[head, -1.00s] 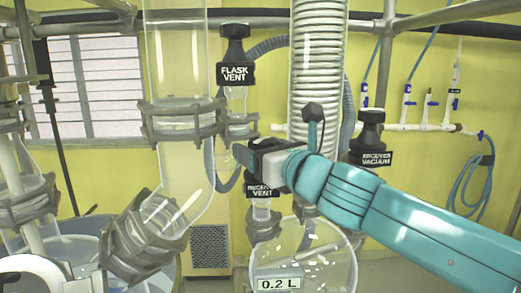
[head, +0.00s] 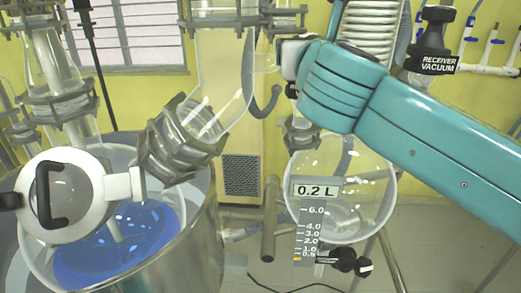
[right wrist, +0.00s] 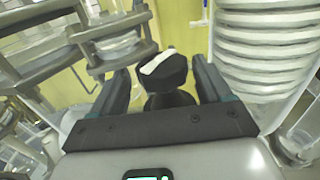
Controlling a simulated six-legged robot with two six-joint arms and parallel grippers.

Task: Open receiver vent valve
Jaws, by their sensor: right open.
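The receiver vent valve's black knob (right wrist: 165,72), with a white stripe on top, shows in the right wrist view. My right gripper (right wrist: 158,80) is open, with one finger on each side of the knob; I cannot tell whether either finger touches it. In the head view my teal right arm hides the knob and its label, above the round glass receiver (head: 372,205) marked 0.2 L. My left gripper is not in view.
The receiver vacuum valve (head: 435,40) stands right of my arm. Glass tubing with grey clamps (head: 180,140) is at the left, above a metal vessel (head: 205,235) with blue liquid. A coiled glass column (right wrist: 265,50) stands close to the right finger. A drain valve (head: 343,262) is below the receiver.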

